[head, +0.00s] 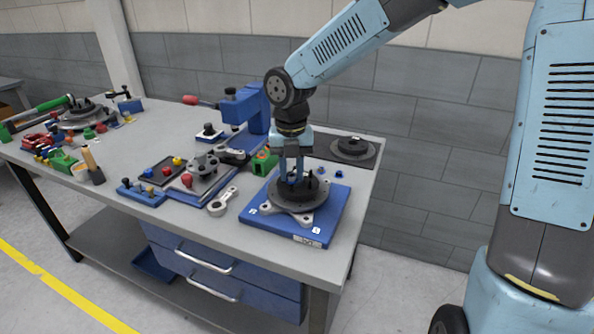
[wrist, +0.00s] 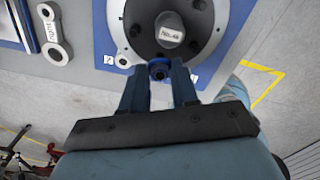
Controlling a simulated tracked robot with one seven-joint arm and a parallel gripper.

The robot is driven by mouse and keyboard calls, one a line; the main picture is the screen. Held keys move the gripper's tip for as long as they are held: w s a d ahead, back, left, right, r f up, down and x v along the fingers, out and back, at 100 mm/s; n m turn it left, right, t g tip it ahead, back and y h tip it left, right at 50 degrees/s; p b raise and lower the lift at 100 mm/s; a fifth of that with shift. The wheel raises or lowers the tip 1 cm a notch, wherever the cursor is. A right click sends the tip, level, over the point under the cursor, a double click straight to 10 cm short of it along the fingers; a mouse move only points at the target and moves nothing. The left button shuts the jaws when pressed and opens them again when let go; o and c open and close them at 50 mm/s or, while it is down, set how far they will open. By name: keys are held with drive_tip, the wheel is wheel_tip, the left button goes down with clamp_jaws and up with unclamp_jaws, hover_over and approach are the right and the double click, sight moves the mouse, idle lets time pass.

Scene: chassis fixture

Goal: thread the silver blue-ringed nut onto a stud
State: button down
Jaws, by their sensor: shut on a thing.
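My gripper (head: 292,180) points down over the dark round hub (head: 318,190) on the blue fixture plate (head: 335,222). In the wrist view its two fingers (wrist: 159,74) are shut on the blue-ringed nut (wrist: 158,63) at the hub's near rim. The nut shows a blue ring and a dark middle; its silver part is hardly visible. Dark studs stand on the hub, one of them left of the centre (wrist: 135,30). The labelled centre cap (wrist: 171,36) is lighter. Whether the nut touches a stud under it is hidden.
Small blue-ringed pieces (head: 338,173) lie at the plate's far right corner. A silver wrench-like link (head: 222,203) lies left of the plate. A blue press (head: 246,106) stands behind, and a dark disc (head: 352,147) lies at the back right. The bench's front right is clear.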

drive_tip(key=shift+f, duration=0.4)
drive_tip(key=shift+f, duration=0.3)
drive_tip(key=shift+f, duration=0.4)
idle(0.7)
drive_tip(key=shift+f+m, duration=0.1)
drive_tip(key=shift+m, duration=1.6)
drive_tip(key=shift+s+m, duration=0.1)
drive_tip(key=shift+m, duration=0.9)
drive_tip(key=shift+d+m, duration=0.1)
drive_tip(key=shift+m, duration=0.6)
drive_tip(key=shift+f+m, duration=0.1)
drive_tip(key=shift+m, duration=1.7)
